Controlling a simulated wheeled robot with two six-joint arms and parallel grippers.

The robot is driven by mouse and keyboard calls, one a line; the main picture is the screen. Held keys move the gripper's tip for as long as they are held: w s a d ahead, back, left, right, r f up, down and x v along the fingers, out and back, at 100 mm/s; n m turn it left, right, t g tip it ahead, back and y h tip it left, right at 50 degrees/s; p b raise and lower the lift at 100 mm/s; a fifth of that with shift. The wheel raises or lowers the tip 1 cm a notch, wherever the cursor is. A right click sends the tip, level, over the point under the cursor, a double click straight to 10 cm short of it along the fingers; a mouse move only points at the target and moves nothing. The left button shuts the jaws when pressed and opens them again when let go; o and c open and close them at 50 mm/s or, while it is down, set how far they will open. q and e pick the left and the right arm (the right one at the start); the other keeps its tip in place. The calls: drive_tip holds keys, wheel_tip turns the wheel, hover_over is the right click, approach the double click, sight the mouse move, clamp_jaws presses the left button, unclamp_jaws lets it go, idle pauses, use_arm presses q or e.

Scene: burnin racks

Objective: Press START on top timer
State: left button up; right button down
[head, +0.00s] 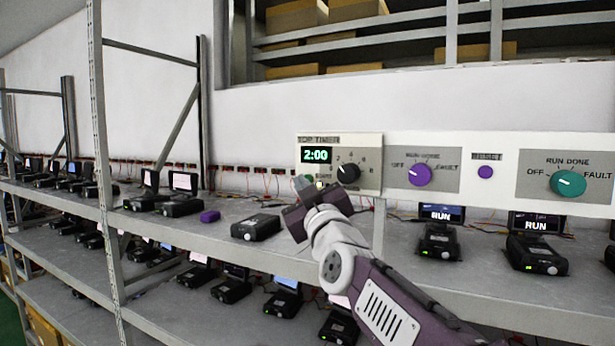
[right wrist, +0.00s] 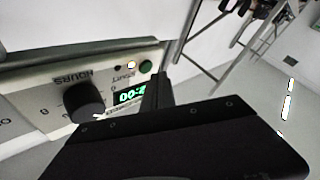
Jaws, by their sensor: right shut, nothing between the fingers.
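The top timer (head: 374,150) is a pale panel on the upper rail, with a green display (head: 316,155) reading 2:00 and a black knob (head: 348,173). My right gripper (head: 303,185) is shut and empty at the timer's lower left. Its tip (right wrist: 160,82) shows beside the START button; I cannot tell whether they touch. My left gripper is out of view.
Right of the timer are a purple knob (head: 420,174), a small purple button (head: 485,172) and a teal knob (head: 568,183). Below, the grey shelf (head: 400,236) holds several black devices, some with screens reading RUN. A metal rack post (head: 101,150) stands left.

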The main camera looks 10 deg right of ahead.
drive_tip(key=shift+a, duration=0.1)
drive_tip(key=s+a+p, duration=0.1)
drive_tip(key=s+p, duration=0.1)
drive_tip(key=s+a+p, duration=0.1)
drive_tip(key=s, duration=0.1)
drive_tip(key=shift+a, duration=0.35)
idle(0.3)
